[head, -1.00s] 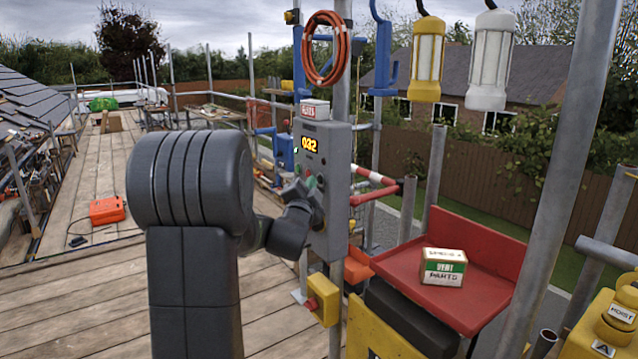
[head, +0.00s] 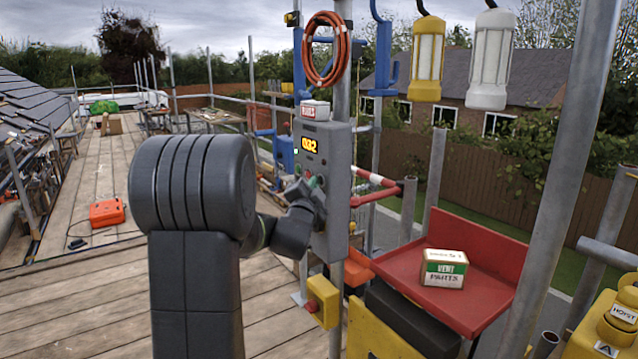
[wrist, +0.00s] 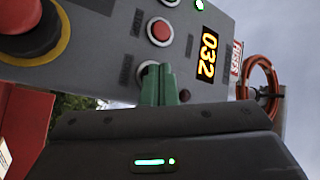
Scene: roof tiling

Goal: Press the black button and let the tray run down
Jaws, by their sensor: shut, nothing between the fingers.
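The grey control box (head: 325,165) stands on the scaffold pole, with a lit display (head: 309,145) reading 032. In the wrist view, its face carries a red button (wrist: 159,31) and a large red stop knob (wrist: 22,18) on a yellow ring. My gripper (wrist: 158,72) has its green fingers shut and empty, right in front of another ringed button. The fingers hide most of that button, so its colour and whether they touch it are unclear.
A yellow box with a red button (head: 323,300) is low on the pole. An orange cable coil (head: 325,50) hangs above the control box. Yellow and white lamps (head: 488,60) hang at the upper right. The plank deck (head: 90,310) is open to the left.

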